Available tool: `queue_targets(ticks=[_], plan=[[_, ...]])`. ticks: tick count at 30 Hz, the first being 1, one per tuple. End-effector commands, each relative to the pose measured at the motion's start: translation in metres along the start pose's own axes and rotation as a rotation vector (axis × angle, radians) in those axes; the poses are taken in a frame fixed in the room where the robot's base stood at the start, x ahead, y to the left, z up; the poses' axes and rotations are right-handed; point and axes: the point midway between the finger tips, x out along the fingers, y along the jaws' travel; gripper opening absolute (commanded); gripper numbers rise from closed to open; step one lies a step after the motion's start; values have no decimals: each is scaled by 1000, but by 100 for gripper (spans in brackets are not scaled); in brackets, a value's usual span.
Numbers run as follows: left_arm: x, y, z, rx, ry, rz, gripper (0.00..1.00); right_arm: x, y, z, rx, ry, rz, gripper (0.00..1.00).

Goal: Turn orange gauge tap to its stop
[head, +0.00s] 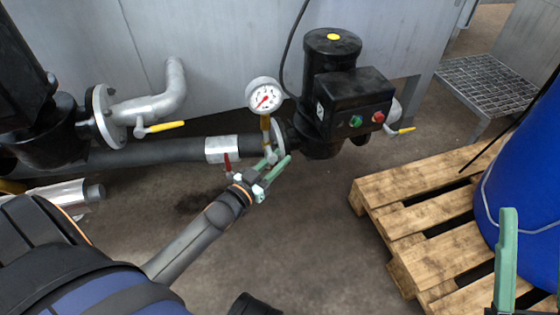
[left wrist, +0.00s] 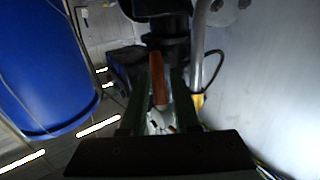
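The orange tap handle (left wrist: 157,78) shows in the left wrist view as a narrow upright bar between my two green fingers. In the head view I cannot make the handle out clearly near the fingers. The round white gauge (head: 265,95) with a red needle stands on a brass-coloured stem (head: 266,124) above the pipe flange. My left gripper (head: 276,160) is just below this stem; it also shows in the left wrist view (left wrist: 157,98). Its fingers are apart, on either side of the handle, with narrow gaps visible. My right gripper (head: 531,265) is at the lower right, apparently empty, its fingers wide apart.
A black pump (head: 333,95) with green and red buttons stands right of the gauge. A red lever (head: 227,163) sits on the pipe left of my gripper. Yellow levers (head: 165,127) are nearby. A blue drum (head: 530,180) stands on a wooden pallet (head: 410,220). Open floor lies between.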

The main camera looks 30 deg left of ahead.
Motion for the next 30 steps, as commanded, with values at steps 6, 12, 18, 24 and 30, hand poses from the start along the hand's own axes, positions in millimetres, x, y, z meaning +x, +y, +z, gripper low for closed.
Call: queue_targets(ticks=[6,12,18,24,30], plan=[[10,0,0,0,0,0,30,-2,-2,4,0,-6,2,51],[10,0,-1,0,0,0,30,-2,-2,4,2,-6,3,51],[10,0,0,0,0,0,9,-2,-2,3,3,-6,3,51],[10,0,0,0,0,0,0,-2,-2,3,3,-4,3,51],[10,0,0,0,0,0,0,-2,-2,3,4,-4,3,51]])
